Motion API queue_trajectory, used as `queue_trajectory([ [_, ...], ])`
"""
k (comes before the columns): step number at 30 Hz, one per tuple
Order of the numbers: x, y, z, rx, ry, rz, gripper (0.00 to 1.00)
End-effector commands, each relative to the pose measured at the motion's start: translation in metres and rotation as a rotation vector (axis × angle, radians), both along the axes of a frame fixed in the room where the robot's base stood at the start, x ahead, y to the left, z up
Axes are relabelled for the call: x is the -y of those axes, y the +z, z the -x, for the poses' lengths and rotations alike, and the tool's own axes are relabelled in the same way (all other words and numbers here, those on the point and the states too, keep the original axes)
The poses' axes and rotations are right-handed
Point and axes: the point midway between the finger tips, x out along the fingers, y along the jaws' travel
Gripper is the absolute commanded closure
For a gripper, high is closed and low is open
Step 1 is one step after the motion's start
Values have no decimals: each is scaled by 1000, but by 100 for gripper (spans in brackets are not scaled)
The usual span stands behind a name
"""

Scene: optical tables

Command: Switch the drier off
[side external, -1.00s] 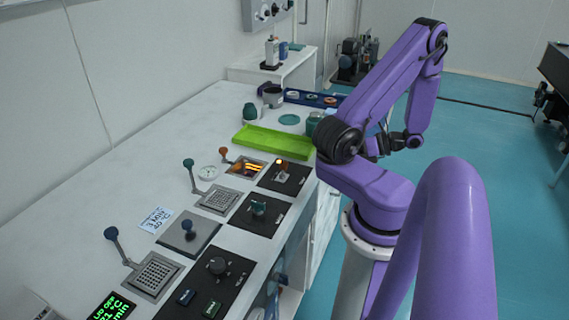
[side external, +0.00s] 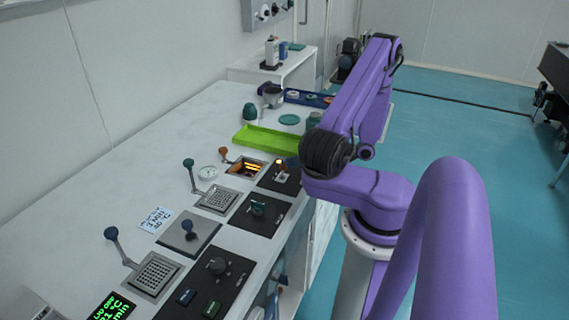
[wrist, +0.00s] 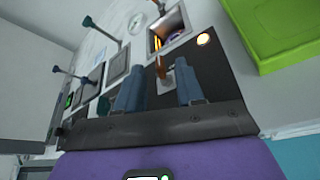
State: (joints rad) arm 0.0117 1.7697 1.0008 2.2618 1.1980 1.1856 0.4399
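The unit I take for the drier has a square well (side external: 246,167) glowing orange inside, with an orange-knobbed lever (side external: 224,152) beside it. Its black control panel (side external: 268,183) lies to the right, partly hidden by my arm. My fingers are hidden in the side view.
A green tray (side external: 273,140) lies just behind the well. Nearer are a black panel with a teal knob (side external: 257,208), grates with blue-knobbed levers (side external: 188,163), and a green-lit display (side external: 112,307).

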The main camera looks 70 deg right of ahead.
Motion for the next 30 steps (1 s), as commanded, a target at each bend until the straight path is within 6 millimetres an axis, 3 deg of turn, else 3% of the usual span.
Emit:
queue_trajectory([
  [9,-8,-12,-34,1,2,0,63],
  [20,-8,-14,-38,1,-1,0,63],
  [24,-8,-13,-38,1,-1,0,100],
  [30,-8,-13,-38,1,0,3,100],
])
